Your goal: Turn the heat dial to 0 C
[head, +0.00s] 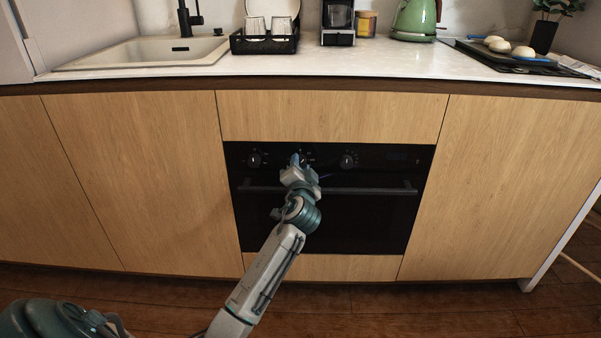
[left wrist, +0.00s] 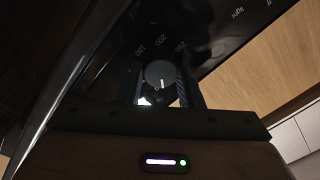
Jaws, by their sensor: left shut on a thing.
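My right gripper is not in view.
Two other knobs, a left one (head: 254,160) and a right one (head: 348,161), flank the middle. The oven handle (head: 375,191) crosses just below them. Wooden cabinet fronts (head: 140,180) surround the oven. The counter (head: 270,66) above holds a dish rack (head: 264,45) and a green kettle (head: 414,20).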

